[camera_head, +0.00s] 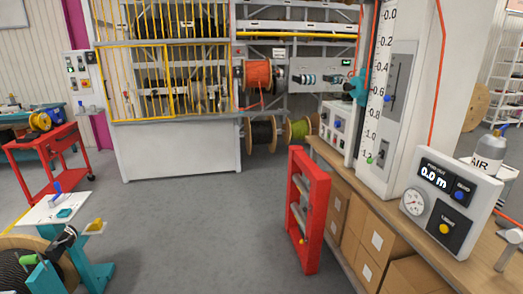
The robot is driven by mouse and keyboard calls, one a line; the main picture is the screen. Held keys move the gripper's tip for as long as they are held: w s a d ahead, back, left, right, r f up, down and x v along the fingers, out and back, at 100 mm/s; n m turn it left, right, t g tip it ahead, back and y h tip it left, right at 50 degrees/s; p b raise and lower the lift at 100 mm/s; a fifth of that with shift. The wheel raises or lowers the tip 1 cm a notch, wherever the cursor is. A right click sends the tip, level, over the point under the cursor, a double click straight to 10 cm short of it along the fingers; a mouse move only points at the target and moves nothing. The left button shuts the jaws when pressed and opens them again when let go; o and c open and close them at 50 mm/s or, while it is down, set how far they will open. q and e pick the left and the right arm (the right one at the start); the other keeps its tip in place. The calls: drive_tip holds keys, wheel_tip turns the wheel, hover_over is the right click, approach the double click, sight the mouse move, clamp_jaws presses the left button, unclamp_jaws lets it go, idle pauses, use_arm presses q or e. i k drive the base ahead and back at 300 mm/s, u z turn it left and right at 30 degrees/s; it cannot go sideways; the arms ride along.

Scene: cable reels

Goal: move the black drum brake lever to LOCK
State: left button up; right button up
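A large wooden reel wound with black cable, the black drum (22,276), is cut off by the bottom left corner. Beside it stands a teal stand (98,272) with a yellow part (97,225) on top. Just behind is a pale panel (48,213) with a small blue upright handle (57,188) and a teal piece (65,213). I cannot tell which of these parts is the brake lever, and no LOCK marking is readable. Neither of my grippers is in view.
A red cart (45,150) stands at the left. A caged cabinet (180,148) is at the back. A red open frame (309,210) stands by the wooden bench (345,160) at right, which carries a gauge box (450,203). The grey floor (190,220) between is clear.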

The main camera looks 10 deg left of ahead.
sight(71, 238)
drive_tip(key=u, duration=0.6)
drive_tip(key=i, duration=2.25)
drive_tip(key=u, duration=1.15)
drive_tip(key=i, duration=0.8)
drive_tip(key=u, duration=0.25)
